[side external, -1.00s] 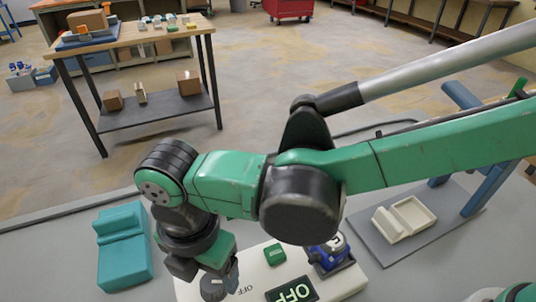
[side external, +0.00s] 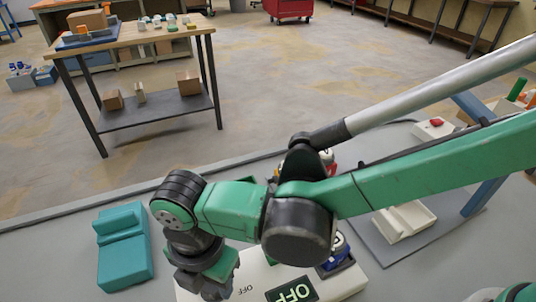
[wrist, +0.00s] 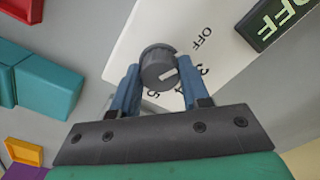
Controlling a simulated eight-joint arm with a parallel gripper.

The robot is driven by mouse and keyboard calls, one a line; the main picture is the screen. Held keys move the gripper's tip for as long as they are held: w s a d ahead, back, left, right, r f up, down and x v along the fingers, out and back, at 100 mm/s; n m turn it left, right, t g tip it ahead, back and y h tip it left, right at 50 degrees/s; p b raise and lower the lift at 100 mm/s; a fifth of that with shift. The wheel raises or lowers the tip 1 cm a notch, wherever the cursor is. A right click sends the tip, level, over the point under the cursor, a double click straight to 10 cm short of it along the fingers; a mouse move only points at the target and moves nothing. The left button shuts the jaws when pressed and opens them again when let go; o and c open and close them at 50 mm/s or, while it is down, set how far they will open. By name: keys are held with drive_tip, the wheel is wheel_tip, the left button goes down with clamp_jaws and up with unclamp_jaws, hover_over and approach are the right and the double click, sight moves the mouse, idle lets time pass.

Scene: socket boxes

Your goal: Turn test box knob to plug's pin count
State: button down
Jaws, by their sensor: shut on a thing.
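The white test box (side external: 250,276) lies on the grey bench, with a dark display (side external: 291,291) reading OFF in green-white letters. In the wrist view its round grey knob (wrist: 158,68) has a white pointer mark on the right side of its face. The labels OFF, 3 and 5 show around it, with another number partly covered. My gripper (wrist: 158,78) is shut on the knob, one blue finger on each side. In the side view the gripper's body hides the knob. A blue piece with a white top (side external: 338,248) sits at the box's right; I cannot tell its pins.
A teal block (side external: 124,248) lies left of the test box. A cream open tray (side external: 403,222) sits on a grey plate at right, beside a blue post. A white box with a red button (side external: 434,127) stands farther back. My arm covers the middle of the side view.

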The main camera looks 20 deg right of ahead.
drive_tip(key=shift+m, duration=0.3)
drive_tip(key=m, duration=1.2)
drive_tip(key=shift+m, duration=0.3)
drive_tip(key=m, duration=0.3)
drive_tip(key=shift+m, duration=0.3)
drive_tip(key=m, duration=0.3)
drive_tip(key=shift+m, duration=0.3)
drive_tip(key=m, duration=0.6)
drive_tip(key=shift+m, duration=0.4)
drive_tip(key=shift+c, duration=2.1)
unclamp_jaws()
